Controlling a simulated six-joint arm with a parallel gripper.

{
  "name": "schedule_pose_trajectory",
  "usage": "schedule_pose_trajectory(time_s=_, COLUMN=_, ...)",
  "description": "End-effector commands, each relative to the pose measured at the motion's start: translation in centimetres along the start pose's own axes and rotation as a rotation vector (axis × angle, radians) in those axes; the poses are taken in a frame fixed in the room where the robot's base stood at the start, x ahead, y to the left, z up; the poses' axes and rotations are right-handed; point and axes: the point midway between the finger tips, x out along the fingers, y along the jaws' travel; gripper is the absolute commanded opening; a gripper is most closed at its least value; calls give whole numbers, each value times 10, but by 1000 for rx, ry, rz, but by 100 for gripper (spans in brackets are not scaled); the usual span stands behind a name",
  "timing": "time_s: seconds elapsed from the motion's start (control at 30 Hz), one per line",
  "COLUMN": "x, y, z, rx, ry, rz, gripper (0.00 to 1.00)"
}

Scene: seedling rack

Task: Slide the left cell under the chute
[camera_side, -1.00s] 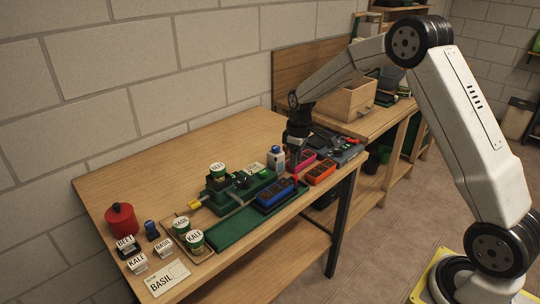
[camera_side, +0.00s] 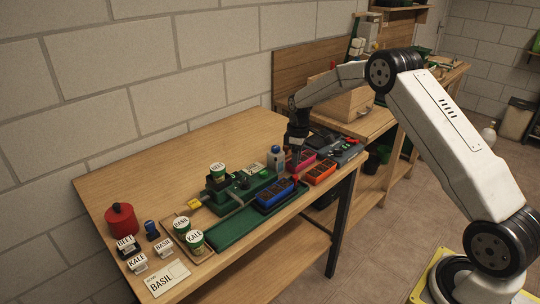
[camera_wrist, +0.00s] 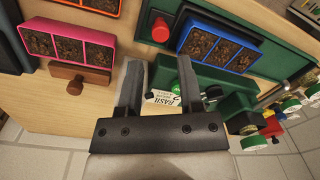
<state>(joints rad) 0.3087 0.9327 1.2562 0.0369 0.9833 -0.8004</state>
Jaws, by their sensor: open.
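A blue-framed tray (camera_side: 277,192) with soil-filled cells sits on the long green track (camera_side: 232,228), toward its right end. The tray also shows at the upper right in the wrist view (camera_wrist: 219,46). The green seeder (camera_side: 222,187) stands behind the track, a BEET pot on top; I cannot clearly make out its chute outlet. My gripper (camera_wrist: 159,65) is open and empty, pointing down near the track's right end. In the side view (camera_side: 294,166) it hangs behind the blue tray, apart from it.
An orange tray (camera_side: 320,172) lies to the right. A red knob (camera_wrist: 160,30) stands at the track end. The track's left part is clear.

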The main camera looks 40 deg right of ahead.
Motion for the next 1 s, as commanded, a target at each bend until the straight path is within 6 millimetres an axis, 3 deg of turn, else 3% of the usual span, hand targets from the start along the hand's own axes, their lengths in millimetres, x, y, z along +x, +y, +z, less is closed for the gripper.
schedule_pose_trajectory(time_s=0.5, x=57, y=-1, z=0, rx=0, ry=-1, rz=-2, gripper=46)
schedule_pose_trajectory(time_s=0.87, x=62, y=0, z=0, rx=0, ry=0, rz=0, gripper=46)
schedule_pose_trajectory(time_s=0.9, x=62, y=0, z=0, rx=0, ry=0, rz=0, gripper=43)
schedule_pose_trajectory(time_s=1.0, x=62, y=0, z=0, rx=0, ry=0, rz=0, gripper=12)
